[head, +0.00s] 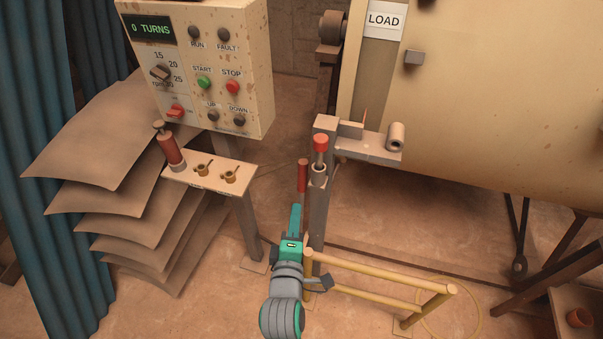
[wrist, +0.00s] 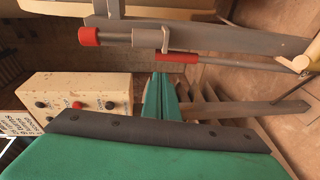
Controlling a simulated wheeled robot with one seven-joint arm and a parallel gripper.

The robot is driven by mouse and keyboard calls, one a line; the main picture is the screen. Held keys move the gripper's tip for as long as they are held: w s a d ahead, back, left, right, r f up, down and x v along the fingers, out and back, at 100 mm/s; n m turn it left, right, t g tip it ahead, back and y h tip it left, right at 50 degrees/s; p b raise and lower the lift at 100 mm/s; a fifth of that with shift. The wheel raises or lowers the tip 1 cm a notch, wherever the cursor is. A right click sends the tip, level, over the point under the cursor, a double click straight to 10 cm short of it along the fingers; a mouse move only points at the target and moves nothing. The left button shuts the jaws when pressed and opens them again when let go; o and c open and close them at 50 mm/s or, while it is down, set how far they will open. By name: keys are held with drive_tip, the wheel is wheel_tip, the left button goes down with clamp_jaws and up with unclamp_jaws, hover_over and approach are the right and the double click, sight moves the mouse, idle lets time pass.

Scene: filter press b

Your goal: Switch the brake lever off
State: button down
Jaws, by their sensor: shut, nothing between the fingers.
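The brake lever appears to be the upright thin lever with a dark red grip (head: 303,175), just left of the grey post (head: 319,215). In the wrist view its red grip (wrist: 177,57) and thin rod lie sideways, close to my fingertips. My gripper (head: 296,208) is shut and empty. It points up the post from below, with its fingertips a little below the red grip in the head view. In the wrist view my gripper (wrist: 160,76) shows as two green fingers pressed together. I see no contact with the lever. The lever's lower end is hidden behind my gripper.
A red-capped pin (head: 320,143) stands in a sleeve on the post, beside the large drum (head: 500,90). A yellow rail (head: 375,270) stands low at right. The control box (head: 205,65) and a shelf (head: 212,178) with a red handle are at left.

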drive_tip(key=w, duration=0.1)
approach(303, 166)
drive_tip(key=shift+n, duration=0.3)
drive_tip(key=w, duration=0.6)
drive_tip(key=shift+w+d+f, duration=0.2)
drive_tip(key=shift+d+f, duration=0.05)
drive_tip(key=shift+f, duration=0.05)
